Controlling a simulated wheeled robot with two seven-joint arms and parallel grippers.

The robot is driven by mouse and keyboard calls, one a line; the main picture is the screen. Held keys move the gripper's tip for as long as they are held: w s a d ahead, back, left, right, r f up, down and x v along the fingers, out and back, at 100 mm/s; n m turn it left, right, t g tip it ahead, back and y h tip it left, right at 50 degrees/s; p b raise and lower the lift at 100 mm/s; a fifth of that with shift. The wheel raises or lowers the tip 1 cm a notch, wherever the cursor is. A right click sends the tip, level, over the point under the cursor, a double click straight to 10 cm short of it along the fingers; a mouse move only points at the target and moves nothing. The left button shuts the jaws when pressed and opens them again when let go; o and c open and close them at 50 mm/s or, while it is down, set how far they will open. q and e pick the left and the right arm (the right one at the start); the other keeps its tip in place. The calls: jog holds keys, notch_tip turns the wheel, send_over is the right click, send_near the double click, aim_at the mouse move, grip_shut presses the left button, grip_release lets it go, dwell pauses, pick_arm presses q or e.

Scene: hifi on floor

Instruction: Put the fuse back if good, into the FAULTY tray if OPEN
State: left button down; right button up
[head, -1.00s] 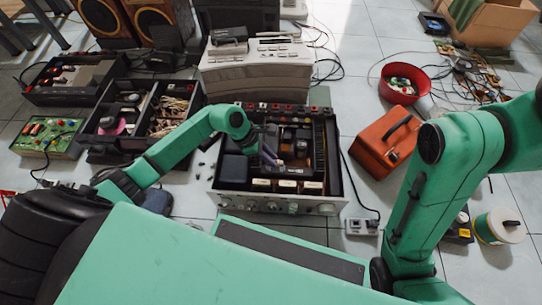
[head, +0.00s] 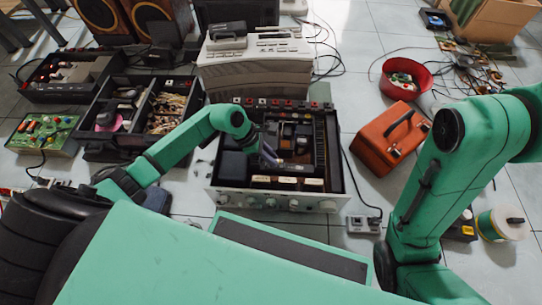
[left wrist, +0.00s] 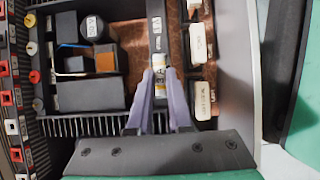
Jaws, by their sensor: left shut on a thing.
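My left gripper (head: 268,155) reaches down into the open hi-fi amplifier (head: 232,199) on the floor. In the left wrist view its lavender fingers (left wrist: 160,88) are shut on a small fuse (left wrist: 160,70) with a pale, yellowish body. The fuse lies in line with a narrow black labelled block (left wrist: 157,30), at its near end. I cannot tell whether the fuse is seated or held just above. Its inner wire is too small to make out. My right arm stands at the right of the head view, its gripper out of view. No tray label is legible.
Black divided trays (head: 120,153) with parts stand left of the amplifier, beside a green circuit board (head: 45,135). A red bowl (head: 405,78), an orange case (head: 392,140) and a small meter (head: 363,224) are to the right.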

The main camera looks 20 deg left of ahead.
dwell(0.5)
pick_arm(q)
jog(key=shift+f+b, duration=0.8)
dwell(0.6)
jog(key=c, duration=0.8)
grip_release()
jog(key=shift+o, duration=0.2)
